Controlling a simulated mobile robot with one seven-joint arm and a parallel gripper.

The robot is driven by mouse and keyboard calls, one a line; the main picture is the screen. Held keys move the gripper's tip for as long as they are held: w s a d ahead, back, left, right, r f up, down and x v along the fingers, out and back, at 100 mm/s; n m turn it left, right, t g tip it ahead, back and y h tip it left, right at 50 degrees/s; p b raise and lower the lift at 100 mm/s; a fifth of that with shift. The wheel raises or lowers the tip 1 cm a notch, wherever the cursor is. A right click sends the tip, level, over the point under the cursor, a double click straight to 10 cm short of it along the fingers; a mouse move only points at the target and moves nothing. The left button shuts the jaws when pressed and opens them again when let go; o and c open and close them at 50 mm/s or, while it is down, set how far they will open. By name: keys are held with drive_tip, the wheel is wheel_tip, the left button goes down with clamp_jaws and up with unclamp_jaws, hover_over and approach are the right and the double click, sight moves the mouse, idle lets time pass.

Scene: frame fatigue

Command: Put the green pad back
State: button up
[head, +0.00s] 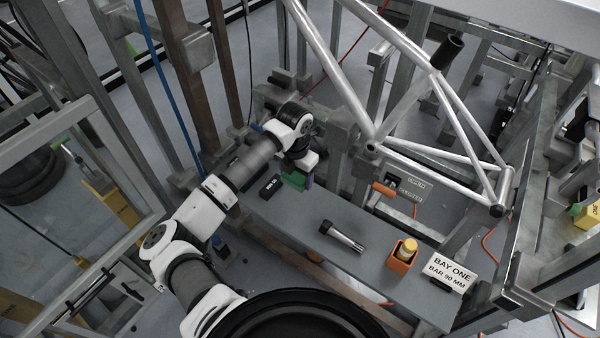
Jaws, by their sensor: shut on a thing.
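The green pad (294,181) is a small green block at the end of my arm, above the left end of the grey shelf. My gripper (303,170) is mostly hidden by its own white and black wrist, but it appears shut on the green pad. A small purple patch shows at the pad's right side. I cannot tell whether the pad touches the shelf. A black block with white lettering (270,187) lies just left of the pad.
The grey shelf (310,215) also bears a dark-and-silver cylinder (342,237), an orange holder (400,262) with a yellow-topped item, and a "BAY ONE BAR 90 MM" sign (448,271). A silver bicycle frame (345,80) stands behind. Metal posts (222,60) crowd the arm.

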drive_tip(key=shift+b, duration=0.3)
drive_tip(key=b, duration=0.8)
approach(297, 203)
wheel_tip(297, 203, down, 5)
drive_tip(key=shift+f, duration=0.15)
drive_tip(key=shift+f+b, duration=0.6)
drive_tip(key=shift+f, duration=0.1)
drive_tip(key=o, duration=1.5)
drive_tip(key=shift+c, duration=0.2)
wheel_tip(297, 203, up, 14)
drive_tip(key=shift+s+a+f+b, duration=0.1)
drive_tip(key=shift+f+b, duration=0.05)
drive_tip(key=shift+b, duration=0.25)
